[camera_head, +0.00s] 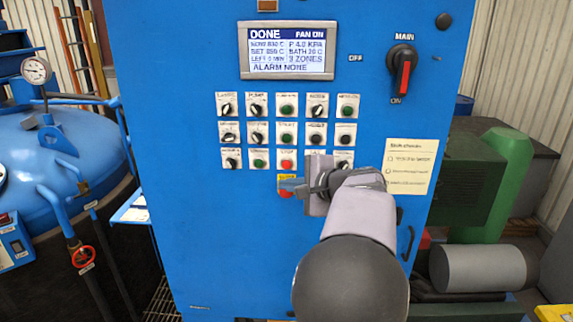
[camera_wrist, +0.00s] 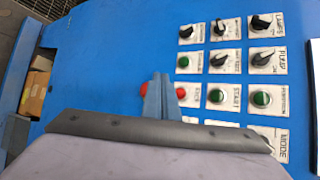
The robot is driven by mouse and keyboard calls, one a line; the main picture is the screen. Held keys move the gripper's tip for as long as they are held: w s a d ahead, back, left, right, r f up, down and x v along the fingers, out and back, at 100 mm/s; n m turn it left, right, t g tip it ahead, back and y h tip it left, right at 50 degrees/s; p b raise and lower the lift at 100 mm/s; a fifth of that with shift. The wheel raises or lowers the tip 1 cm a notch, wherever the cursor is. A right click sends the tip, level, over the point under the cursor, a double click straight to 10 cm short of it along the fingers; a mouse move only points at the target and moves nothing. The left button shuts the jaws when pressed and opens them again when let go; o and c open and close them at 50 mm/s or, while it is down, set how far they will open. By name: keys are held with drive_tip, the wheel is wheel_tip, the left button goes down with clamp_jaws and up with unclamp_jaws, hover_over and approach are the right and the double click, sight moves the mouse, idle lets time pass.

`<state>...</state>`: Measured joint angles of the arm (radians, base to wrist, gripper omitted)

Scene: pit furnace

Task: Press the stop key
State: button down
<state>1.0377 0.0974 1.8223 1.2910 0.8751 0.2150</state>
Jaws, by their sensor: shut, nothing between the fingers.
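The stop key is a red round button (camera_head: 287,164) on a white plate, in the bottom row of the blue panel. In the wrist view the stop key (camera_wrist: 180,93) shows just right of my fingertips, partly hidden. A second red button (camera_head: 285,193) on a yellow plate sits below it in the head view. It shows left of my fingers in the wrist view (camera_wrist: 145,89), mostly hidden. My gripper (camera_head: 290,185) is shut and empty, its fingertips in front of the panel near both red buttons. I cannot tell whether it touches either.
Several black knobs and green buttons (camera_head: 287,110) fill the rows around. The display (camera_head: 287,50) reads DONE, FAN ON, ALARM NONE. A red-handled main switch (camera_head: 403,75) is at upper right. A paper note (camera_head: 411,167) is on the right. A blue furnace (camera_head: 65,150) stands left.

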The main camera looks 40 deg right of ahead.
sight(290, 168)
drive_tip(key=shift+w+d+p, duration=1.6)
drive_tip(key=shift+w+d, duration=1)
drive_tip(key=shift+w, duration=0.05)
drive_tip(key=shift+w+d, duration=0.55)
idle(1.2)
drive_tip(key=shift+s+a, duration=0.1)
idle(0.3)
drive_tip(key=shift+s+a+b, duration=0.45)
drive_tip(key=shift+s+b, duration=0.05)
drive_tip(key=shift+b, duration=0.15)
drive_tip(key=shift+f, duration=0.1)
drive_tip(key=s+a+b, duration=0.3)
drive_tip(key=shift+s+a, duration=0.25)
drive_tip(key=shift+a, duration=0.05)
idle(0.9)
